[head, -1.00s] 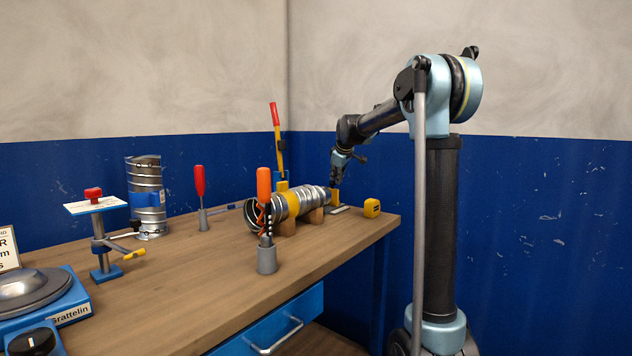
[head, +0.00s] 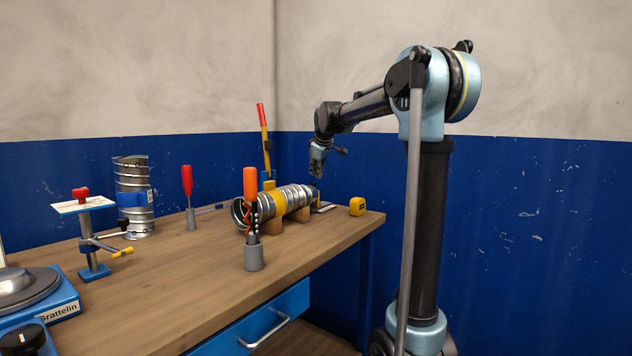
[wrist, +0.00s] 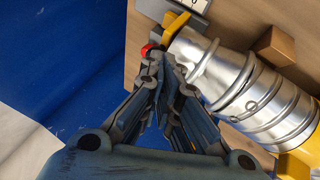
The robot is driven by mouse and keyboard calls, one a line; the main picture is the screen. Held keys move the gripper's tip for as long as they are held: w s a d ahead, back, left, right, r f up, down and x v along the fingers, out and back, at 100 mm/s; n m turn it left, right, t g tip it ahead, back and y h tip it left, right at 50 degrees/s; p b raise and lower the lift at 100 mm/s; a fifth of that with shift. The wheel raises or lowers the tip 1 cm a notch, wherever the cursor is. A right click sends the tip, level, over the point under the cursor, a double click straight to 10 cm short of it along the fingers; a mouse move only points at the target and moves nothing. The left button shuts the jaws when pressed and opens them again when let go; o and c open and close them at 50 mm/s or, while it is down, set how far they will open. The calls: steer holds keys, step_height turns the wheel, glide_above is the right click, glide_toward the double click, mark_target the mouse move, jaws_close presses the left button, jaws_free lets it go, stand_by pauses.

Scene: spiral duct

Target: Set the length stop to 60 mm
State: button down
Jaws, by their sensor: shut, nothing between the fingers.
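The length stop shows in the wrist view as a yellow upright piece (wrist: 178,26) on a grey plate with a white marked scale (wrist: 196,5). It stands at the end of the metal spiral duct (wrist: 240,90). A red knob (wrist: 147,50) shows beside the yellow piece, partly hidden by my fingers. The scale reading is cut off and cannot be read. In the head view the duct (head: 290,197) lies on wooden blocks, and the stop's plate (head: 323,208) is at its right end. My gripper (head: 317,174) is shut and empty, just above the stop.
A yellow tape measure (head: 357,206) lies right of the stop near the bench's edge. Red- and orange-handled tools (head: 250,185) stand in grey holders left of and in front of the duct. A vertical duct piece (head: 135,195) stands farther left.

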steer(key=v, duration=0.6)
steer(key=x, duration=0.3)
steer(key=a+x, duration=0.1)
steer(key=x, duration=0.3)
steer(key=a+x, duration=0.1)
steer(key=x, duration=0.2)
steer(key=shift+a+f, duration=0.2)
steer(key=shift+f, duration=0.05)
steer(key=w+d, duration=0.4)
steer(key=w, duration=0.1)
steer(key=shift+w, duration=0.15)
steer(key=shift+d+r, duration=0.1)
